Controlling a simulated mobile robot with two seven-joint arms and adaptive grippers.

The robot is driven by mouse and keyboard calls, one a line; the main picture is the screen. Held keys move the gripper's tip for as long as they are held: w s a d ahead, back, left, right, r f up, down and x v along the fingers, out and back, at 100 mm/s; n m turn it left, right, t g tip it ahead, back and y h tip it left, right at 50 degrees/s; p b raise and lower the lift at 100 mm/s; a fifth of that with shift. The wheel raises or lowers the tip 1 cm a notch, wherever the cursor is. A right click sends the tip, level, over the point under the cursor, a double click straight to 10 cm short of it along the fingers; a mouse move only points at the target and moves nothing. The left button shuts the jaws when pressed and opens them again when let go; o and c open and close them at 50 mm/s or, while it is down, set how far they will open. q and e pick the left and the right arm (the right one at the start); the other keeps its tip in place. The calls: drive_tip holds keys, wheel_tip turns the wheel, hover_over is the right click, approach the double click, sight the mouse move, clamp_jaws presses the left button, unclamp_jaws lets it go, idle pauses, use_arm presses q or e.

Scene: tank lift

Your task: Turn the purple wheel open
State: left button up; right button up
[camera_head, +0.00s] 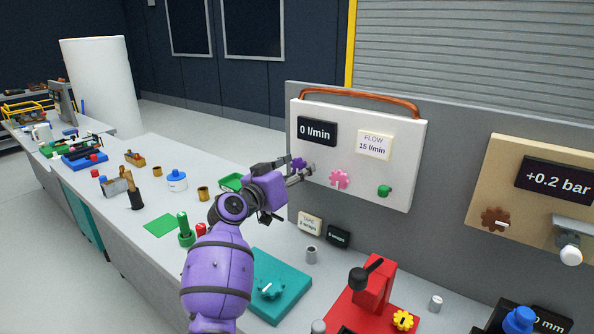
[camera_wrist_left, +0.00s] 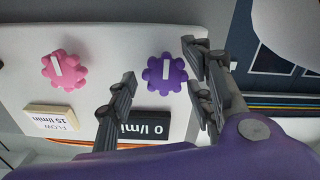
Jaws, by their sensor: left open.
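The purple wheel (camera_head: 298,163) is on the lower left of a white panel (camera_head: 400,190), partly hidden by my left gripper (camera_head: 300,173). In the left wrist view the purple wheel (camera_wrist_left: 165,74) shows whole, a lobed knob with a white mark. My left gripper (camera_wrist_left: 160,66) is open there, with a finger on either side of the wheel in the picture. I cannot tell whether the fingers touch it. The display (camera_head: 317,131) above the wheel reads 0 l/min. My right gripper is not in view.
A pink wheel (camera_head: 339,179) and a green knob (camera_head: 384,191) sit to the right on the same panel, beneath a "FLOW 15 l/min" label (camera_head: 374,145). A copper pipe (camera_head: 360,99) runs along its top. A teal block (camera_head: 280,290) and a red device (camera_head: 374,285) stand below.

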use_arm(q)
drive_tip(key=shift+w, duration=0.1)
drive_tip(key=c, duration=1)
drive_tip(key=shift+d, duration=0.1)
